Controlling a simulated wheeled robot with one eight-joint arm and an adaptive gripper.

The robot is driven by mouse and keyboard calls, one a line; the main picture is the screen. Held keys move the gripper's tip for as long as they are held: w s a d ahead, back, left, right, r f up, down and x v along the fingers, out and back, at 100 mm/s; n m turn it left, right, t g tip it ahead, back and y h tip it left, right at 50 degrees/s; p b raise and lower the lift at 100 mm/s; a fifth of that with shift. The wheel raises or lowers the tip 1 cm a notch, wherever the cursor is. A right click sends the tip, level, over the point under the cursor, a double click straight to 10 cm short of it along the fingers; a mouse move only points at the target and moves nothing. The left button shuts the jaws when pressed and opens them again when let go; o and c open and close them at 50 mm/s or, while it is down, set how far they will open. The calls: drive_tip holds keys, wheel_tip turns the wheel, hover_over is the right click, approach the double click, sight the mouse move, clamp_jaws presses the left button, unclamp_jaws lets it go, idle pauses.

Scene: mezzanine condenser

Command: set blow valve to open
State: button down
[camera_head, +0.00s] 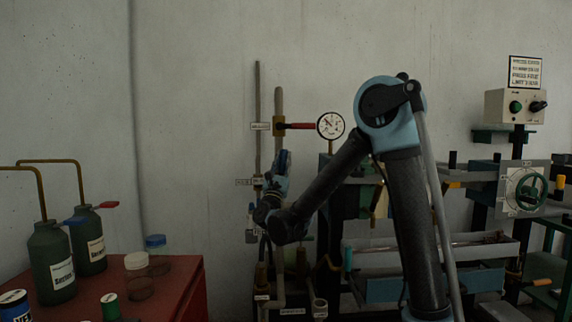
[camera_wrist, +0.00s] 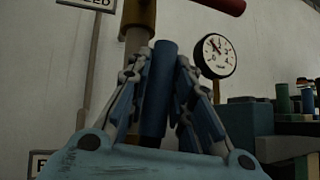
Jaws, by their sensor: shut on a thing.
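My gripper (camera_head: 281,172) is raised at the pipe stand by the wall, in front of the vertical pipes. In the wrist view its two fingers close from both sides on a blue upright handle (camera_wrist: 156,88). The handle stands nearly vertical between the fingertips; its lower end is hidden by the gripper. A brass valve body (camera_head: 279,126) with a red lever (camera_head: 299,126) sits just above; the lever points right, level. I cannot read which label names the blow valve.
A round gauge (camera_head: 330,125) is right of the red lever. A red bench (camera_head: 185,285) with green bottles (camera_head: 52,262) and jars stands at left. A machine with a handwheel (camera_head: 530,190) and a switch box (camera_head: 514,106) are at right. Several pipes and fittings crowd below my gripper.

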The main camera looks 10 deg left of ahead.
drive_tip(key=c, duration=1.4)
unclamp_jaws()
drive_tip(key=shift+s+f, duration=0.1)
drive_tip(key=v, duration=1.2)
